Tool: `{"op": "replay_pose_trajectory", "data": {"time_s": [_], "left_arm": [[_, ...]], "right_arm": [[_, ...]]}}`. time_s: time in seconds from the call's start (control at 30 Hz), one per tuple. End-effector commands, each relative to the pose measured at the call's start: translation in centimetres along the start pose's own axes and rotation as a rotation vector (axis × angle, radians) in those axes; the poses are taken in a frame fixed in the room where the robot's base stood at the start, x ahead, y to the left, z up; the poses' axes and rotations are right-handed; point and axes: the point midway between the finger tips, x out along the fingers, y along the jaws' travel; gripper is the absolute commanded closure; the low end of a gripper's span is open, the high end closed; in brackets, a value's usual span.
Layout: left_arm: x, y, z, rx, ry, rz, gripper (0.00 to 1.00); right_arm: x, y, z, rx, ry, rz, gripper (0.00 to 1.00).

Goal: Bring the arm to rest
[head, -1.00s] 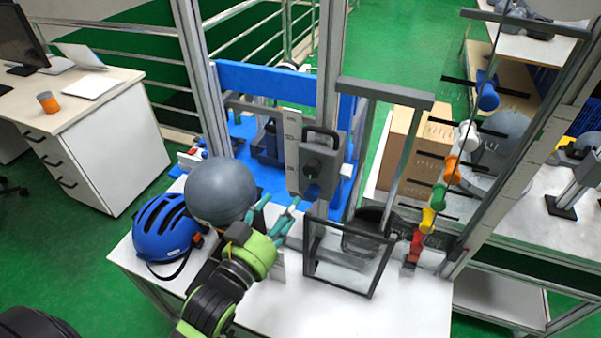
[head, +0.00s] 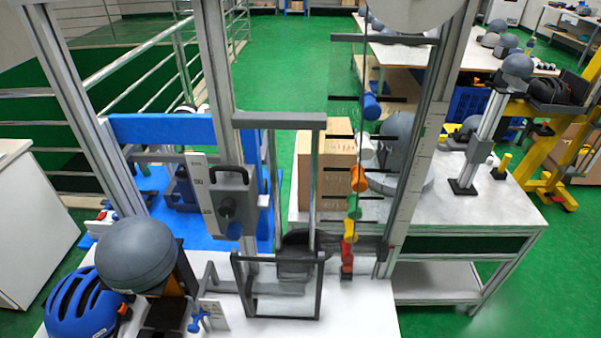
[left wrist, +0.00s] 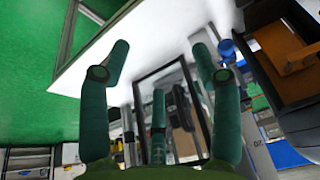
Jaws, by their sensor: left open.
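My left gripper (left wrist: 158,75) shows in the left wrist view, its green fingers spread apart with nothing between them. Beyond the fingers are the white table top (left wrist: 150,35) and a dark rectangular frame. In the head view neither arm shows. The grey dome (head: 137,255) sits on a dark stand at the lower left of that view, beside the blue helmet (head: 82,305). The drop tower's uprights (head: 205,90) rise behind the white table.
The dark open frame (head: 278,285) stands on the table's middle. A column of coloured pieces (head: 358,180) hangs right of it. A cardboard box (head: 325,165) and a second table (head: 470,210) stand behind and to the right. The front right of the white table (head: 350,315) is clear.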

Motion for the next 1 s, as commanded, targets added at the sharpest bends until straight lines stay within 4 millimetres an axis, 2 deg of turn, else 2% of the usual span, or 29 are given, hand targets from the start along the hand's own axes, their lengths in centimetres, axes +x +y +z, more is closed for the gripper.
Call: {"op": "replay_pose_trajectory", "data": {"time_s": [0.07, 0.27, 0.43, 0.57, 0.67, 0.8, 1.0], "left_arm": [[0.3, 0.2, 1.5, -0.002, -0.065, 0.007, 0.36], [5.7, 0.5, 2.4, 0.001, -0.082, 0.010, 0.36], [10.8, 0.8, 4.2, 0.005, -0.104, 0.014, 0.36], [15.5, 1.1, 6.6, 0.009, -0.127, 0.018, 0.36], [19.4, 1.3, 9.3, 0.013, -0.147, 0.020, 0.36], [24.3, 1.6, 14.2, 0.019, -0.180, 0.024, 0.36], [29.1, 2.0, 22.4, 0.030, -0.224, 0.030, 0.36]], "right_arm": [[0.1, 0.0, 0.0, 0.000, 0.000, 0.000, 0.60], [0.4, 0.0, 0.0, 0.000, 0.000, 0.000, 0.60], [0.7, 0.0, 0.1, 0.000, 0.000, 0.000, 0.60], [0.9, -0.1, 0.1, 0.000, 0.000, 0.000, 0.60], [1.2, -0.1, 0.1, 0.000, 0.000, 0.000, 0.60], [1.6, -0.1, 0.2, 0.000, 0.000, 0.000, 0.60], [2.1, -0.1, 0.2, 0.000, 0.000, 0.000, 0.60]]}}
